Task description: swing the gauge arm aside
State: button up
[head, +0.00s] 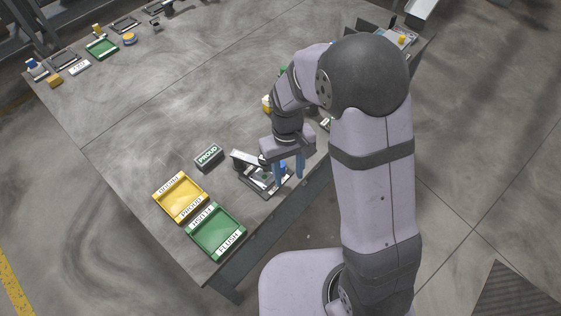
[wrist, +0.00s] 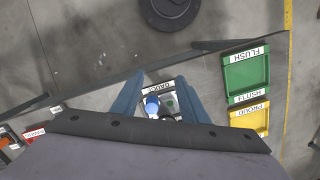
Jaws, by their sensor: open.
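The gauge (head: 262,188) is a small grey metal fixture near the front edge of the bench. In the wrist view its plate carries a "GAUGE" label (wrist: 160,85) and a blue round-topped piece (wrist: 152,105) stands on it. A dark and pale bar (head: 245,158) rises at its left side in the head view; I cannot tell for sure whether this is the gauge arm. My gripper (head: 288,170) points down over the gauge's right part, its blue fingers apart. In the wrist view, the fingers (wrist: 160,80) flank the plate. Nothing is visibly held.
A yellow tray (head: 160,202) and a green tray (head: 196,238) lie left of the gauge. Other parts stand behind my arm and at the far bench end (head: 101,47). The middle of the bench is clear.

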jog(key=shift+n+t, duration=0.4)
jog(key=shift+t, duration=0.3)
jog(key=w+r, duration=0.1)
jog(key=w, duration=0.1)
jog(key=w+a+r, duration=0.1)
jog(key=w, duration=0.1)
jog(key=w+r, duration=0.1)
jog(key=w, duration=0.1)
jog(key=shift+w+a, duration=0.15)
jog(key=shift+a, duration=0.1)
jog(key=shift+w+r+n, duration=0.1)
jog(key=shift+r+n, duration=0.15)
jog(key=shift+n, duration=0.15)
jog(key=shift+f, duration=0.55)
jog(key=shift+f+p, duration=1.25)
jog(key=shift+f, duration=1.9)
grip_shut()
